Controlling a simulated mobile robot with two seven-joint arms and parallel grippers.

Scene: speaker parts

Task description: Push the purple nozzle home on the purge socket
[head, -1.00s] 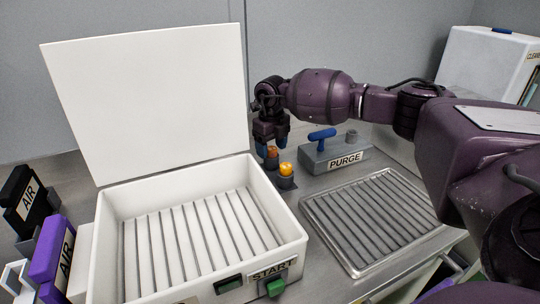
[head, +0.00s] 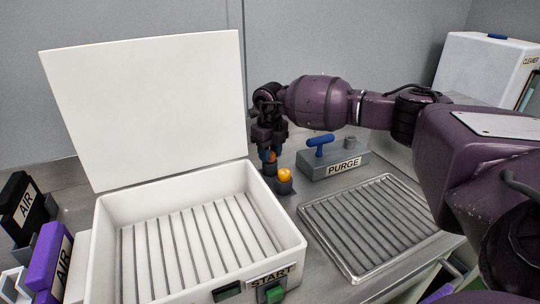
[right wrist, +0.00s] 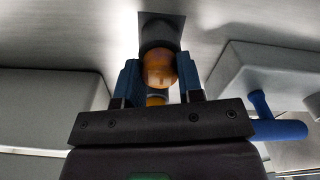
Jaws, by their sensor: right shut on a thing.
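The purge block (head: 318,167), a grey box labelled PURGE, stands right of my right gripper. It carries a blue T-handle (head: 320,142) and a short grey cylindrical socket (head: 352,142); the top of the socket is bare. My right gripper (head: 272,153) points down, its blue fingers shut on the rear orange-topped part (head: 271,157). The right wrist view shows the blue fingers (right wrist: 160,82) on either side of orange and grey pieces; which one they touch is unclear there. I can make out no purple nozzle. My left gripper is out of view.
A front orange-topped part (head: 285,175) stands close to the right gripper. An open white box (head: 285,215) with a raised lid (head: 150,105) is at left. A ribbed metal tray (head: 375,220) lies at right. Black (head: 25,205) and purple (head: 50,255) AIR items stand far left.

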